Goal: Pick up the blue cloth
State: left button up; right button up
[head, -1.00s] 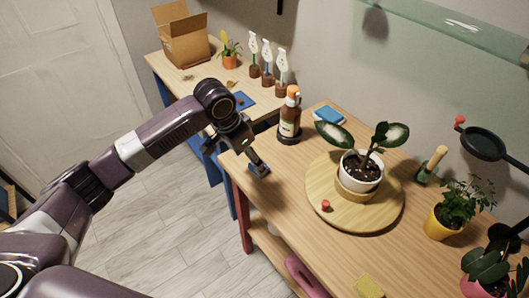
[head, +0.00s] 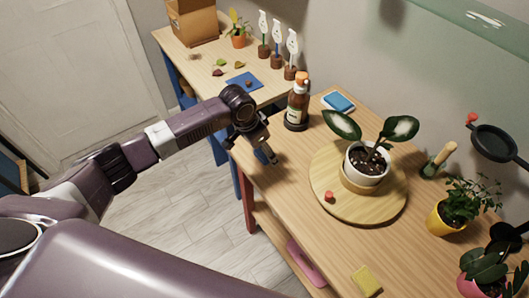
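My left gripper (head: 268,152) points down over this patch, at or just above the tabletop. Its fingers are small and dark here, and I cannot tell whether they are open or shut, or whether they touch the cloth. My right gripper is not in view.
A brown bottle (head: 297,106) stands behind my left gripper, near a blue and white block (head: 338,101). A potted plant (head: 366,163) stands on a round wooden board (head: 325,170) to the right. The back table (head: 196,60) holds a blue mat (head: 236,82) and a cardboard box (head: 192,22).

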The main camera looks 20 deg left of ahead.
pick_arm(q)
jog(key=shift+r, duration=0.1)
jog(key=shift+c, duration=0.7)
jog(key=c, duration=0.9)
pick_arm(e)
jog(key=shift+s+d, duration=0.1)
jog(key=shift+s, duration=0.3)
pick_arm(q)
jog(key=shift+r, duration=0.1)
notch_tip(320, 180, up, 20)
jog(key=b, duration=0.3)
jog(key=shift+b, duration=0.3)
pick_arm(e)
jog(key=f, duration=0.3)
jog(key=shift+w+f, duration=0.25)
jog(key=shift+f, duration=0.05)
